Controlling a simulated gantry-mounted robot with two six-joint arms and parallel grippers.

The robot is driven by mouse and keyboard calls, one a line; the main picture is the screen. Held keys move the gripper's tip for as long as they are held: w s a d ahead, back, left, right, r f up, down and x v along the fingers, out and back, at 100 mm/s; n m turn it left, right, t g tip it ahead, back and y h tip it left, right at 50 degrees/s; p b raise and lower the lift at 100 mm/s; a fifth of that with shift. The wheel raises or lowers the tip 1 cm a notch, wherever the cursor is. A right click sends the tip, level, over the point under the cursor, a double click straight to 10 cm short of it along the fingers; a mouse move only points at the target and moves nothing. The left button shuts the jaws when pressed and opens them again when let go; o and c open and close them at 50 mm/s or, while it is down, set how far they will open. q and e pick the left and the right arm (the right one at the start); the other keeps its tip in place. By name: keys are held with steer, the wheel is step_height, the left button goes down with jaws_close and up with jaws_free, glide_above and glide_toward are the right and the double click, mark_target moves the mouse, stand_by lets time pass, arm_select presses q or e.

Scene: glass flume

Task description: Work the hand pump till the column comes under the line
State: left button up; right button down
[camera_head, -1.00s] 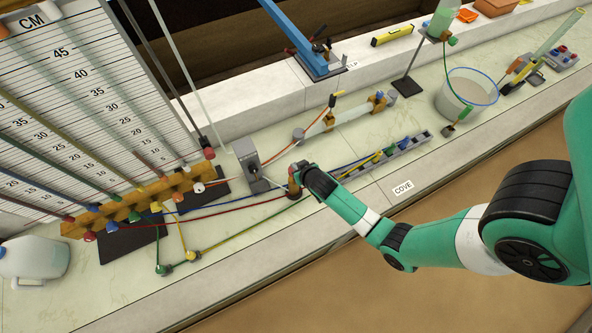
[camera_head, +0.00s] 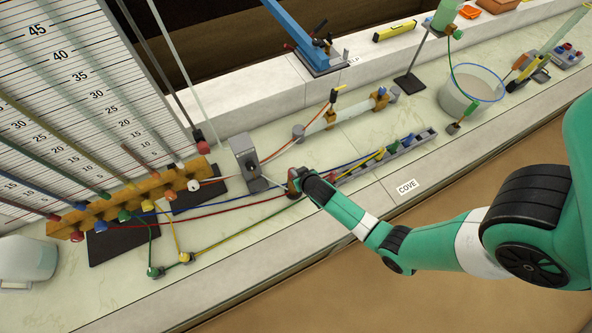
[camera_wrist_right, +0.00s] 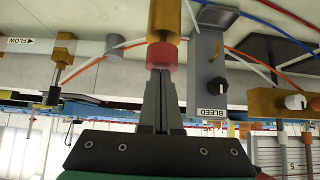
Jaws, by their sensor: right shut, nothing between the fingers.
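My right gripper (camera_head: 297,182) is shut and empty. In the right wrist view its fingertips (camera_wrist_right: 160,75) sit at a red cap (camera_wrist_right: 162,54) on the end of a brass-coloured cylinder, which looks like the hand pump (camera_wrist_right: 163,18). They seem to touch the cap; I cannot be sure. In the head view the red end (camera_head: 291,188) shows beside the fingers. The scale board (camera_head: 55,120) with several coloured tubes stands at the left, numbered up to 45 in view. I cannot make out a marked line or the column's level. My left gripper is not in view.
A grey block (camera_head: 243,153) with a knob, labelled BLEED in the wrist view, stands left of the gripper. Coloured hoses cross the bench around it. A tool rail (camera_head: 410,145) lies to the right, with a bucket (camera_head: 470,90) beyond. A jug (camera_head: 28,258) stands at far left.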

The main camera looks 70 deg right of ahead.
steer(key=shift+s+f, duration=0.15)
steer(key=shift+f, duration=0.1)
step_height(320, 180, up, 6)
steer(key=p, duration=0.5)
steer(key=shift+f, duration=0.25)
steer(key=v, duration=0.9)
steer(key=shift+a+f+p, duration=0.2)
steer(key=shift+p, duration=0.25)
steer(key=shift+s, duration=0.1)
stand_by(2.3)
